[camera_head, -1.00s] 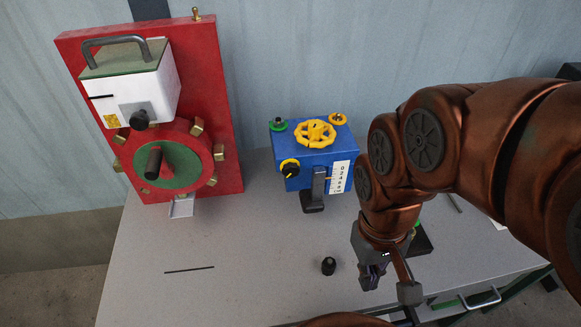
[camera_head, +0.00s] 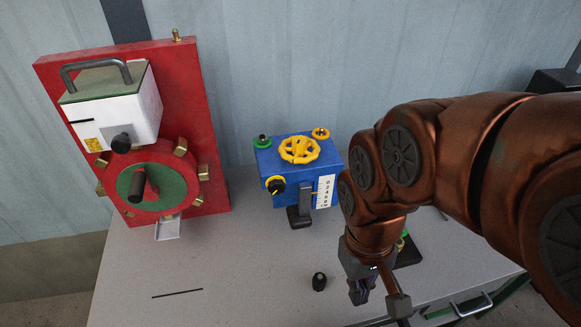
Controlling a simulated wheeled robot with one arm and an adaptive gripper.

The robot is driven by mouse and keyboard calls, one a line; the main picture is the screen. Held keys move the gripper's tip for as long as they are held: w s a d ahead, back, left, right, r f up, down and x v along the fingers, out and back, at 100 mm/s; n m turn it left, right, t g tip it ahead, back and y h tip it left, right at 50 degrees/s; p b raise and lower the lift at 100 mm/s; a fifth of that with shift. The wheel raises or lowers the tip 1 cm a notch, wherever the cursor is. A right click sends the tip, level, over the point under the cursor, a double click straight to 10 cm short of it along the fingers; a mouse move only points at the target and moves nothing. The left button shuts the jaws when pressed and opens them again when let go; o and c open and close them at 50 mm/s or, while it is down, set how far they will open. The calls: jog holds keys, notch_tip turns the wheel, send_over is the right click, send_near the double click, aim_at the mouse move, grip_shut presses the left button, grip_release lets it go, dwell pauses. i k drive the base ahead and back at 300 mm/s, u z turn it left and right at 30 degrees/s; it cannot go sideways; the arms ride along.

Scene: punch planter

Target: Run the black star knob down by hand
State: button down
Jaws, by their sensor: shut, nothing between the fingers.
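A blue box (camera_head: 292,166) stands on the bench, with a yellow handwheel (camera_head: 299,150) on top. A black knob (camera_head: 276,186) in a yellow ring sits on its front left; I cannot tell if it is star-shaped. Another black knob (camera_head: 122,142) sticks out of the white box (camera_head: 120,105) on the red panel. A small black piece (camera_head: 319,281) stands loose on the bench. My gripper (camera_head: 361,291) points down just right of this loose piece, apart from it. It is shut and empty, clear of both boxes.
The red panel (camera_head: 190,90) carries a round red and green wheel with a dark handle (camera_head: 137,186). A dark post (camera_head: 304,202) stands before the blue box, beside a white scale (camera_head: 326,192). A thin dark line (camera_head: 177,293) marks the bench (camera_head: 235,260), which is bare at front left.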

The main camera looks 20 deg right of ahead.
aim_at(277, 186)
jog(key=u, duration=0.4)
jog(key=k, duration=1.15)
jog(key=u, duration=1.4)
jog(key=i, duration=0.65)
jog(key=z, duration=0.15)
